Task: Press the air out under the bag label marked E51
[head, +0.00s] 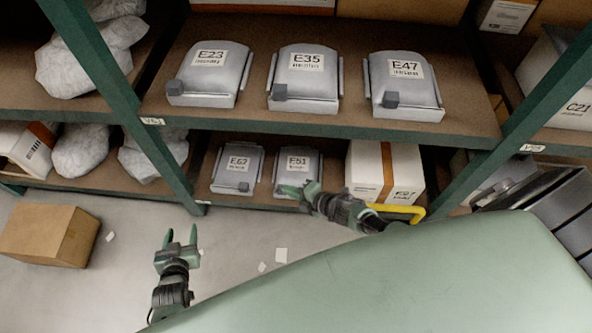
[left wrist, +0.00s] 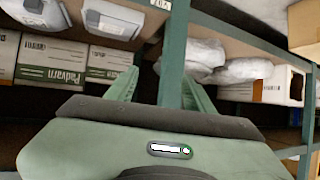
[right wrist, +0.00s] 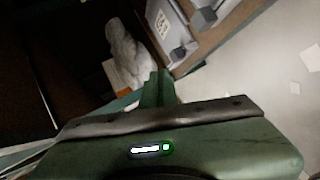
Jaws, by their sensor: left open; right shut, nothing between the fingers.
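The grey bag labelled E51 (head: 300,163) lies on the lower shelf, right of the bag labelled E62 (head: 238,168). Its white label (head: 298,163) faces up and shows clear of my gripper. My right gripper (head: 300,189) is shut and empty, over the front edge of the E51 bag in the head view; contact cannot be told. In the right wrist view its fingers (right wrist: 157,88) are together, near a labelled grey bag (right wrist: 165,22) whose marking is unreadable. My left gripper (head: 181,238) is open and empty, above the floor in front of the rack.
Bags E23 (head: 209,75), E35 (head: 305,75) and E47 (head: 404,85) lie on the upper shelf (head: 320,119). A white box (head: 400,163) stands right of E51. Green posts (head: 150,150) flank the bay. A cardboard box (head: 50,236) sits on the floor at left.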

